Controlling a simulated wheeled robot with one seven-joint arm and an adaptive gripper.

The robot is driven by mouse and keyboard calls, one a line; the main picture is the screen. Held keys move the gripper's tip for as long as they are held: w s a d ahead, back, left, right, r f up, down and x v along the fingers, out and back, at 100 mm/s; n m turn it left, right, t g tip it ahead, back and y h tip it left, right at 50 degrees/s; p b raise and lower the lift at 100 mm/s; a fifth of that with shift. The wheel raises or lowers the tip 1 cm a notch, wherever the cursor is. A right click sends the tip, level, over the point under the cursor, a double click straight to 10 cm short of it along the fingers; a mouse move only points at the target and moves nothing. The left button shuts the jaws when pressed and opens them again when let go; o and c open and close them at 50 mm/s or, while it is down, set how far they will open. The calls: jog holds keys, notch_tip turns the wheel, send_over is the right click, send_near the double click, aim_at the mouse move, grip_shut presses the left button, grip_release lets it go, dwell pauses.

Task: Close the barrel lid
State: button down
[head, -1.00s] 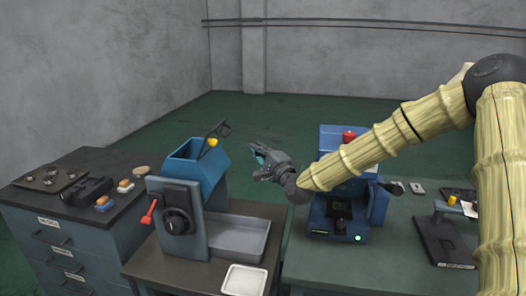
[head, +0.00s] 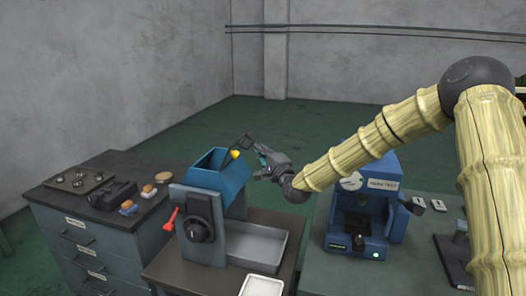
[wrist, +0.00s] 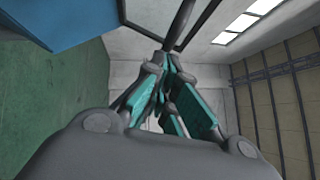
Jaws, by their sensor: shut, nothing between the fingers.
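The blue barrel (head: 236,187) sits with its top open on a grey machine stand with a dark round hub. A thin dark frame with a yellow part (head: 235,154), apparently the raised lid, stands tilted above its right rim. My gripper (head: 259,160) is shut and empty, just right of this frame and close to it; I cannot tell if they touch. In the wrist view my teal-padded fingers (wrist: 168,92) come together, with a dark bar (wrist: 181,24) just beyond the tips. The blue barrel fills the upper left corner there (wrist: 70,18).
A red lever (head: 170,219) sticks out at the machine's left. A grey tray (head: 256,245) lies at its right. A blue hardness tester (head: 362,205) stands on the right bench, under my arm. A drawer cabinet (head: 100,235) with small items is at the left.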

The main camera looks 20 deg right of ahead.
jog(key=shift+a+r, duration=0.1)
jog(key=shift+r, duration=0.25)
